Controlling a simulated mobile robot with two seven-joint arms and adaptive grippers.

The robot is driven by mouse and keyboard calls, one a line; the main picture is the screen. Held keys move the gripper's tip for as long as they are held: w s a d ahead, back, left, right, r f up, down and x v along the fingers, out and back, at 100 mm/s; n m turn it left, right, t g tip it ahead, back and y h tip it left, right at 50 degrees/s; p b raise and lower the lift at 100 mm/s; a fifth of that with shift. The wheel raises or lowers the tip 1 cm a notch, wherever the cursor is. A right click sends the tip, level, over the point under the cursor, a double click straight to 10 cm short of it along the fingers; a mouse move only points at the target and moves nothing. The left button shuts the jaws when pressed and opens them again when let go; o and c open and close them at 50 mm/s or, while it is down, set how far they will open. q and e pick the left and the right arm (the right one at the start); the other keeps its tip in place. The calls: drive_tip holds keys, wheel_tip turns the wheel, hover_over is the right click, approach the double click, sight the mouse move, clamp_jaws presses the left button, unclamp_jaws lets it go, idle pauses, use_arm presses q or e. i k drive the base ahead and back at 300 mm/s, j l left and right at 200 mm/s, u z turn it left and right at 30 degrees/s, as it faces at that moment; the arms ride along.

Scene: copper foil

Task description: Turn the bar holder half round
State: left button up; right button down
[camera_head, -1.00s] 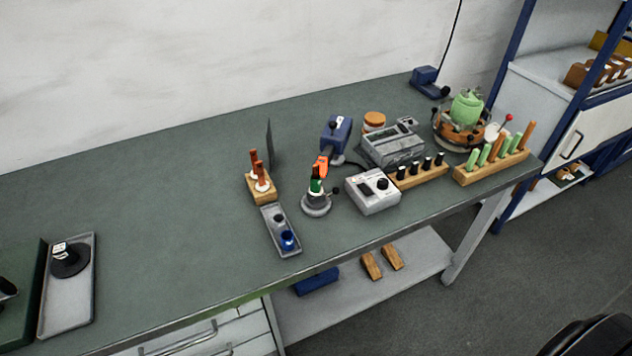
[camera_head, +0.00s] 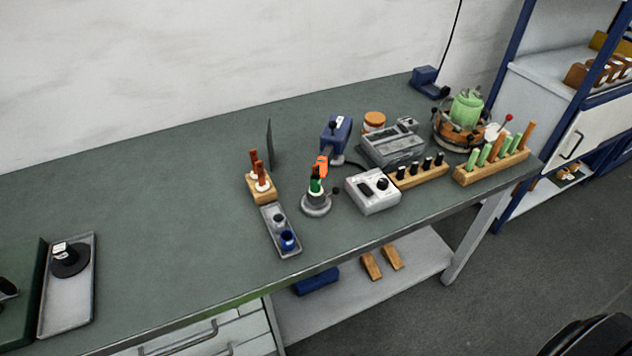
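What looks like the bar holder is a small stand with a round grey base (camera_head: 316,205) near the middle of the bench. A green and dark upright piece with an orange top (camera_head: 321,166) stands in it. A small dark knob (camera_head: 336,191) shows at its right side. I cannot tell for sure that this is the bar holder. Neither of my grippers is in view, and nothing visible touches the stand.
Left of the stand are a wooden block (camera_head: 257,195) with copper-coloured pieces and a narrow grey tray (camera_head: 288,252) with small cups. A grey control box (camera_head: 373,203) stands close on the right.

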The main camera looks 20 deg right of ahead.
sight(323, 194)
drive_tip(key=i+l, duration=0.1)
drive_tip(key=l, duration=0.65)
drive_tip(key=i+l+u, duration=0.1)
drive_tip(key=l, duration=0.7)
drive_tip(key=l+u, duration=0.1)
drive_tip(key=l, duration=0.65)
drive_tip(key=i, duration=0.05)
